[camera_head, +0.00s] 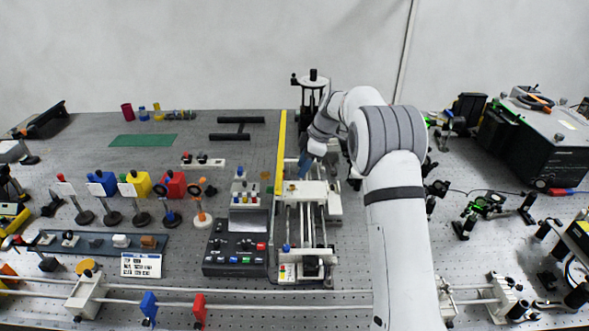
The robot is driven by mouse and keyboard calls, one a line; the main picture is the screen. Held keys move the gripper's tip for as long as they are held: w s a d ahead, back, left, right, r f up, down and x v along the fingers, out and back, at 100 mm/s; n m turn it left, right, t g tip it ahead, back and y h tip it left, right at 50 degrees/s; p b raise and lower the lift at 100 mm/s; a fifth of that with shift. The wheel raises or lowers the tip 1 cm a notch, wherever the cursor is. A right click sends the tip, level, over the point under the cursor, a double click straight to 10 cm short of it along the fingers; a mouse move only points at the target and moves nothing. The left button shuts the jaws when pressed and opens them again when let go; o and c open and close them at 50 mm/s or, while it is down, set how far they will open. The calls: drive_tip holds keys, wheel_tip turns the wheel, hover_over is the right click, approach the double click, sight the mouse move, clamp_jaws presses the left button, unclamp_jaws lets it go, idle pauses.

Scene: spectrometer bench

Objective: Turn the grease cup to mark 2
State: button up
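My arm comes in from the lower right and bends down over the far end of a pale rail stage (306,225). The hand of my gripper (307,163) points down there, small and partly hidden by my own arm. I cannot tell whether its fingers are open or shut, or whether they touch anything. I cannot make out the grease cup or its marks with certainty. The part of the stage just beneath and behind my gripper is hidden.
A dark control box (237,243) with coloured buttons stands left of the stage. Left of it are several coloured blocks on posts, such as a red one (173,184). A tall black stand (313,84) rises behind my gripper. A black instrument (537,140) stands at right.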

sight(293, 186)
drive_tip(key=shift+w+f, duration=0.25)
drive_tip(key=shift+f, duration=0.25)
drive_tip(key=p+x, duration=0.2)
drive_tip(key=x, duration=0.3)
drive_tip(key=shift+w+d+f, duration=0.1)
drive_tip(key=shift+a+f, duration=0.3)
drive_tip(key=shift+f, duration=0.3)
